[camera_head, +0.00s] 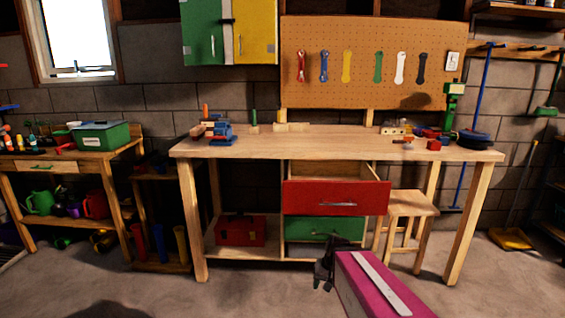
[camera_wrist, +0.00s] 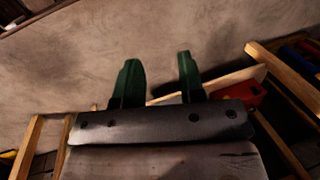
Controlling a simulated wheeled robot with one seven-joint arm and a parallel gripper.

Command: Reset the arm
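My gripper (camera_head: 325,266) is the dark shape at the front end of my magenta arm, low in the head view, in front of the workbench (camera_head: 330,143). In the wrist view my gripper (camera_wrist: 158,78) has two green fingers standing well apart, with nothing between them. The red drawer (camera_head: 335,197) under the bench is pulled out, behind and above the gripper. The green drawer (camera_head: 320,228) below it looks shut and is partly hidden by my gripper.
A red toolbox (camera_head: 240,231) stands on the lower shelf. A wooden stool (camera_head: 408,208) is right of the drawers. Tools hang on the pegboard (camera_head: 375,90). A side table (camera_head: 75,155) with a green box (camera_head: 101,137) stands left. The concrete floor (camera_head: 250,290) in front is clear.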

